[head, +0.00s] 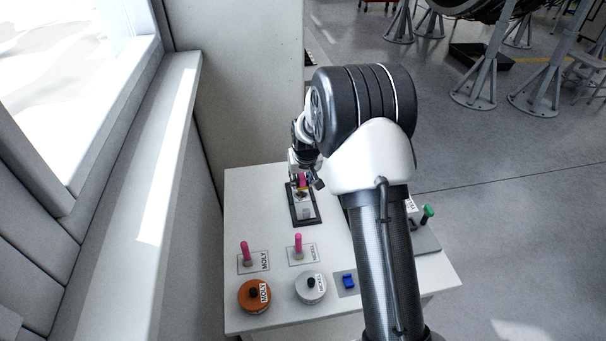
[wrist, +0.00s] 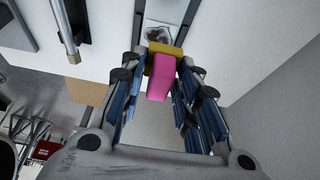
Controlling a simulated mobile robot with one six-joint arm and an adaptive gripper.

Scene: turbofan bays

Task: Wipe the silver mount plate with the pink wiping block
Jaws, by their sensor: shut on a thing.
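The pink wiping block (wrist: 161,78) has a yellow lower part and sits between the fingers of my gripper (wrist: 160,66) in the wrist view. The block also shows in the head view (head: 302,180), partly covered by my gripper (head: 303,184). The silver mount plate (head: 305,213) lies in a black frame on the white table. In the wrist view the plate (wrist: 167,12) shows a dark smudge (wrist: 158,34) right by the block's yellow end. I cannot tell whether the block touches the plate.
On the white table (head: 250,190) stand two pink handles (head: 245,252) (head: 298,244) on labelled cards, an orange tin (head: 254,295), a silver tin (head: 311,287) and a blue piece (head: 348,281). A green-topped item (head: 427,213) is at the right. A wall and window sill bound the left.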

